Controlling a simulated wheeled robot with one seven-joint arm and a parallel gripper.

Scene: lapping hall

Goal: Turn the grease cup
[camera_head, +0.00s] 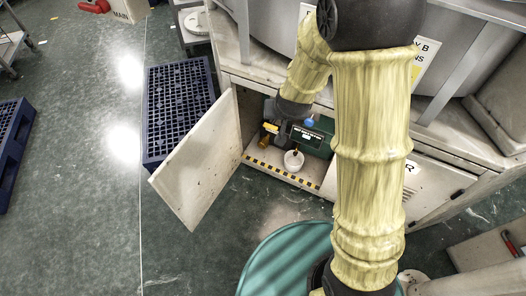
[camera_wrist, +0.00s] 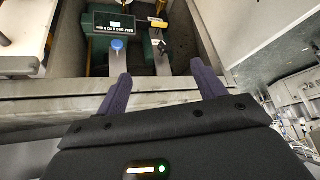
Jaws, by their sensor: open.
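A small blue cap (camera_head: 309,122), which looks like the grease cup, sits by the dark green belt guard (camera_head: 318,138) inside an open cabinet. In the wrist view the blue cap (camera_wrist: 117,44) stands in front of the labelled green guard (camera_wrist: 108,22). My gripper (camera_wrist: 161,70) is open and empty, its two dark fingers pointing toward the cabinet opening. The blue cap lies ahead of the left finger and apart from it. In the head view my arm hides part of the cabinet, and the fingers cannot be made out.
The cabinet door (camera_head: 195,168) stands open to the left. A white cup (camera_head: 293,160) sits on the cabinet floor near a yellow-black striped edge (camera_head: 282,176). A yellow part (camera_head: 269,128) shows left of the guard. A blue pallet (camera_head: 178,105) lies behind the door.

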